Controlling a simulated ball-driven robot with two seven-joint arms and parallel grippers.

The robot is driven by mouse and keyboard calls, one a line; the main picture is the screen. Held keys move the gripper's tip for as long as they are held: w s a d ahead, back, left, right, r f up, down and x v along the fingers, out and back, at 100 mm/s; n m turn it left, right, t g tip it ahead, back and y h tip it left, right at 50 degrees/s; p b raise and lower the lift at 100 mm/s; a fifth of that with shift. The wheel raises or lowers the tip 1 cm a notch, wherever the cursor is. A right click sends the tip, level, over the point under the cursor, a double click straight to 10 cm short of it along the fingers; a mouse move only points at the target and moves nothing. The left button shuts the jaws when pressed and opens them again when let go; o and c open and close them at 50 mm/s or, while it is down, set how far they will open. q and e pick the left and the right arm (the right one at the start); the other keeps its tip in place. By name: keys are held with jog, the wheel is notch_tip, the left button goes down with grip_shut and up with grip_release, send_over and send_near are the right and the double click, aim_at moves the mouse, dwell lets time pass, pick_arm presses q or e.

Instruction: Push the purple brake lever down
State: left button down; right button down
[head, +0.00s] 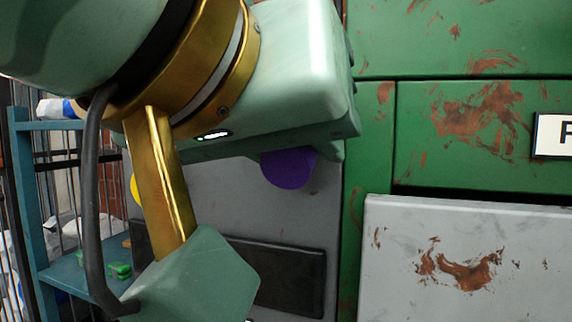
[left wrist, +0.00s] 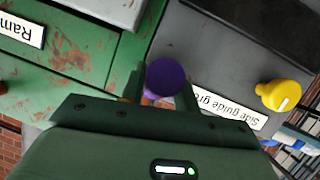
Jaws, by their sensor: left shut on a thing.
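The purple brake lever's round knob (head: 288,167) shows just below my left gripper's housing, in front of a grey panel. In the left wrist view the purple knob (left wrist: 165,77) sits between the fingers of my left gripper (left wrist: 162,93), which is shut on it. In the head view the fingers are hidden behind the housing and my arm. The lever's shaft and its slot are hidden too. My right gripper is in neither view.
A yellow knob (left wrist: 279,95) stands beside a white "Side guide" label (left wrist: 228,104) on the grey panel. Green, rust-marked panels (head: 460,115) and a protruding grey, rusty plate (head: 470,245) lie to the right. A blue shelf (head: 62,270) stands at the left.

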pick_arm(q)
jog(key=shift+s+f, duration=0.1)
jog(key=shift+f, duration=0.05)
jog(key=c, duration=1.1)
grip_release()
jog(key=shift+o, duration=0.2)
